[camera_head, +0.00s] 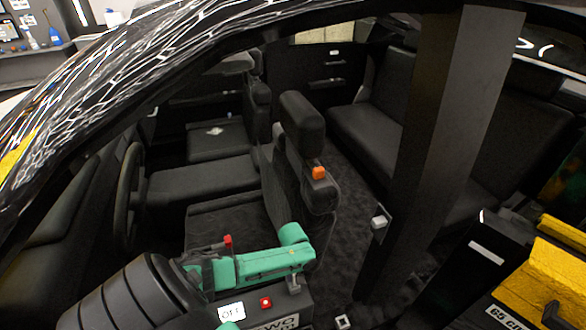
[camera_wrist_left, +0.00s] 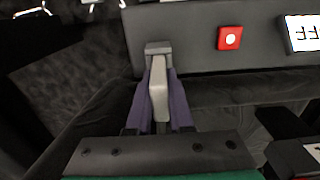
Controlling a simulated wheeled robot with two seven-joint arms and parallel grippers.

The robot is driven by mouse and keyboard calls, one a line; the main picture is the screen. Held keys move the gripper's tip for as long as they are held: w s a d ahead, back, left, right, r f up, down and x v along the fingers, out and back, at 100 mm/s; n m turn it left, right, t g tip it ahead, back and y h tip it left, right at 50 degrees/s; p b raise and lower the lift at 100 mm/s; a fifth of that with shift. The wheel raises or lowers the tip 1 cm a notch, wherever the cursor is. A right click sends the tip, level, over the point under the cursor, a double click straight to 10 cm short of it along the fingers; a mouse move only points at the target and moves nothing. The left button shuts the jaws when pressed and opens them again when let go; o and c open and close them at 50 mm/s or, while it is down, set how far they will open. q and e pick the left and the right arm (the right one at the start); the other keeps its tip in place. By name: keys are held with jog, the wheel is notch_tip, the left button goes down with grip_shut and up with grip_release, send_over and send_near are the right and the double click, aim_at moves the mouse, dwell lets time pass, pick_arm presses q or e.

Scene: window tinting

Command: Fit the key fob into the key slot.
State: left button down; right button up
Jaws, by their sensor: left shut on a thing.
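My left gripper (camera_head: 292,272) reaches in from the left, low over a dark panel (camera_head: 287,301) inside the car. In the left wrist view its two purple fingers (camera_wrist_left: 160,105) are shut on a pale grey key fob (camera_wrist_left: 158,92). The fob's far end meets a small grey block (camera_wrist_left: 158,47) on the panel's edge, which looks like the key slot. I cannot tell whether the fob's end is inside it or only touching. In the head view the fob is mostly hidden by the gripper. My right gripper does not show.
The panel carries a red button (camera_wrist_left: 229,38) and a display reading OFF (camera_wrist_left: 302,33). A seat (camera_head: 302,150) stands behind my forearm, with a steering wheel (camera_head: 127,195) at left. A dark door pillar (camera_head: 445,130) stands at right. Dark carpet (camera_head: 345,225) lies open behind the panel.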

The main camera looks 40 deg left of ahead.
pick_arm(q)
jog(key=shift+f+b, duration=0.35)
jog(key=shift+f, duration=0.2)
jog(key=c, duration=0.7)
grip_release()
jog(key=shift+c, duration=0.2)
notch_tip(320, 180, up, 15)
jog(key=p, duration=0.3)
jog(key=shift+f, duration=0.15)
